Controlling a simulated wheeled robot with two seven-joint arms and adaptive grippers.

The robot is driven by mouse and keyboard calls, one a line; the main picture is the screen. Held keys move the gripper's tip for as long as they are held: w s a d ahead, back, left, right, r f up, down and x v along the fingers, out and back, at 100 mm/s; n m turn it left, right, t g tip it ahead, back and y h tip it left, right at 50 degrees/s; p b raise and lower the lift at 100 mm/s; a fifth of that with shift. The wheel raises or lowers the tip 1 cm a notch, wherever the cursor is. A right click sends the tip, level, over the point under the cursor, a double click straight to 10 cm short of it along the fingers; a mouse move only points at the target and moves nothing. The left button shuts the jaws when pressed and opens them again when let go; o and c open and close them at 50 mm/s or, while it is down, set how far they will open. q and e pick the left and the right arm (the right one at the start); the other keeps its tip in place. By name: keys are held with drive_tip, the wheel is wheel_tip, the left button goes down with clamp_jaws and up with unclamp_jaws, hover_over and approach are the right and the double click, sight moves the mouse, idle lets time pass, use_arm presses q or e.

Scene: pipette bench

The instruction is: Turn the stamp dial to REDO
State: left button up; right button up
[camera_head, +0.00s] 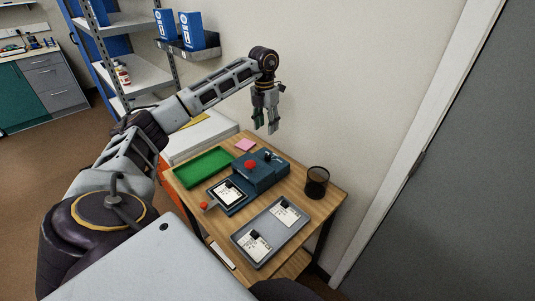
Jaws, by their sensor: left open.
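The blue stamp machine (262,178) stands on the wooden table, with a red round button (250,164) on top. A small dark knob, which looks like the dial (268,156), sits at its back right; its setting is too small to read. My left gripper (265,123) hangs pointing down above the back of the machine, open and empty, apart from the dial. My right gripper is not in view.
A grey tray (243,236) with white cards lies in front. A dark mesh cup (316,182) stands near the right edge. A wall rises behind the table (325,202).

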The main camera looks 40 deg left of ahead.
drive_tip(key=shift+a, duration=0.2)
use_arm(q)
approach(268, 155)
wheel_tip(268, 155, down, 7)
drive_tip(key=shift+s+r, duration=0.1)
drive_tip(key=shift+s, duration=0.05)
drive_tip(key=shift+d+f, duration=0.1)
drive_tip(key=shift+f, duration=1)
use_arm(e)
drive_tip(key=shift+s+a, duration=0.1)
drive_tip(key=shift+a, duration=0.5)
